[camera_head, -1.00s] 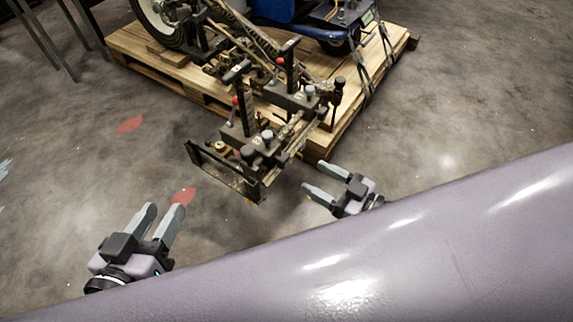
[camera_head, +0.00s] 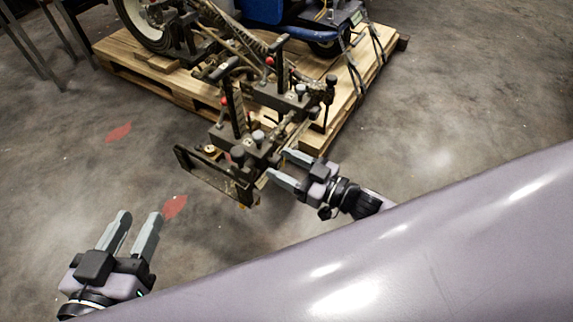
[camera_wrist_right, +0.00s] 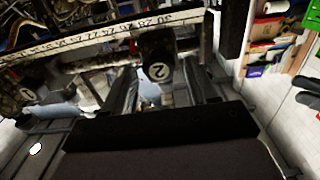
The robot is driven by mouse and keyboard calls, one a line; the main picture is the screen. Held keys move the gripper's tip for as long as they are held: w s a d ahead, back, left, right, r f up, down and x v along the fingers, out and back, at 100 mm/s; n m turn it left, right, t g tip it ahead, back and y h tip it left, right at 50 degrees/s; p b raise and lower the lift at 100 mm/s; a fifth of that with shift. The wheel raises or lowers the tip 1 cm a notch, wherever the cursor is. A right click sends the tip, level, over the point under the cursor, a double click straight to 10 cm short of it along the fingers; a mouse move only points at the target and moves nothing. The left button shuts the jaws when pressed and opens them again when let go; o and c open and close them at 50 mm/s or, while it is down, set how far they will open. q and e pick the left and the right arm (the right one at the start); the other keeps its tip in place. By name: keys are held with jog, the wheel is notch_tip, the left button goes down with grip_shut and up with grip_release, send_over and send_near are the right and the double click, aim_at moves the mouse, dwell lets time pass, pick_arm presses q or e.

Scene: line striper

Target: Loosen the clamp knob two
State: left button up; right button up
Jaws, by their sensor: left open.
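The line striper's clamp assembly (camera_head: 245,150) stands out in front of the pallet in the head view. In the right wrist view a dark knob marked "2" (camera_wrist_right: 158,62) shows just ahead of my right gripper (camera_wrist_right: 163,88), roughly in line with the gap between its fingers. My right gripper (camera_head: 279,165) is open, its fingertips close to the right side of the clamp assembly. Whether they touch anything, I cannot tell. The "2" mark cannot be made out in the head view. My left gripper (camera_head: 138,220) is open and empty over bare floor at the lower left.
A wooden pallet (camera_head: 180,87) carries the striper, with a wheel and blue body at the back. A ruled scale bar (camera_wrist_right: 100,35) crosses the right wrist view behind the knob. A flat frame plate (camera_head: 210,178) juts forward left of my right gripper.

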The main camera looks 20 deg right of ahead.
jog(key=c, duration=0.8)
